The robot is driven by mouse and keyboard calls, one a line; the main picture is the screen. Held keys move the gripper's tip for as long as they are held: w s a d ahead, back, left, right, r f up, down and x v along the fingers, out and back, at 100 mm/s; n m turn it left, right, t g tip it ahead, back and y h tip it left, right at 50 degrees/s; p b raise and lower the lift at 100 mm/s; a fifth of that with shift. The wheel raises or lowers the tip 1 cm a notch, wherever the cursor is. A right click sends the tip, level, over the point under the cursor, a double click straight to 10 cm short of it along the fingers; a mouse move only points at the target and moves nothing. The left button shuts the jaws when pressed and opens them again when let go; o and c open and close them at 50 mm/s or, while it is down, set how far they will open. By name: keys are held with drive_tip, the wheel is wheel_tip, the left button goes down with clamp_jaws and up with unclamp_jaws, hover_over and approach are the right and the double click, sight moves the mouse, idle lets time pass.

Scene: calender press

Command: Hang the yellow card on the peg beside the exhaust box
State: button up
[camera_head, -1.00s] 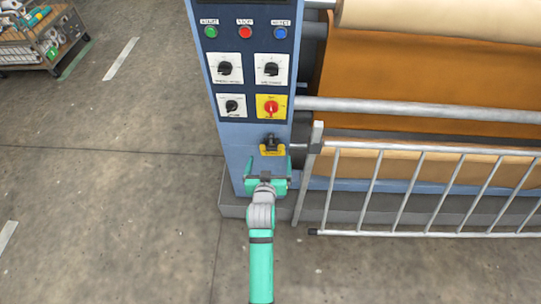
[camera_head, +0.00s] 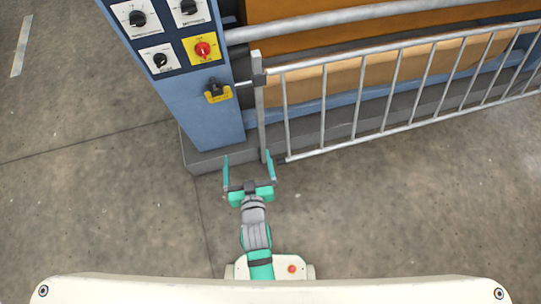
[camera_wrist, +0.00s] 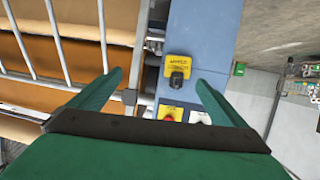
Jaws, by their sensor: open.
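A small yellow plate (camera_head: 218,97) with a black fitting in front sits low on the blue control column, beside the barrier's end post. It also shows in the wrist view (camera_wrist: 180,62), with print too small to read. I cannot tell whether it is the yellow card or a fixed label. My gripper (camera_head: 248,157) is open and empty, in front of the column's foot and below the plate in the picture. In the wrist view my gripper's fingers (camera_wrist: 160,78) stand apart with the plate seen between them, at a distance. I can make out neither the peg nor the exhaust box.
The blue control column (camera_head: 210,125) carries dials and a red rotary switch (camera_head: 203,50) on yellow. A grey barrier (camera_head: 355,110) stands right of it before the brown rolls. Bare floor (camera_head: 90,200) lies to the left. A cart (camera_wrist: 303,68) shows in the wrist view.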

drive_tip(key=s+d+r+m+h, duration=0.1)
drive_tip(key=s+d+r, duration=0.2)
drive_tip(key=s, duration=0.6)
drive_tip(key=s+d+r+m+t+h, duration=0.1)
drive_tip(key=s+d+r, duration=0.3)
drive_tip(key=s, duration=0.5)
drive_tip(key=shift+s+d+r, duration=0.15)
drive_tip(key=shift+d+r, duration=0.05)
drive_tip(key=shift+r, duration=0.5)
drive_tip(key=shift+o, duration=0.5)
drive_tip(key=shift+s+d+r, duration=0.1)
drive_tip(key=shift+s+r, duration=0.25)
drive_tip(key=n+g+y, duration=0.2)
drive_tip(key=n+y, duration=0.1)
drive_tip(key=n, duration=0.1)
approach(218, 95)
drive_tip(key=shift+x, duration=5.25)
drive_tip(key=shift+f, duration=0.1)
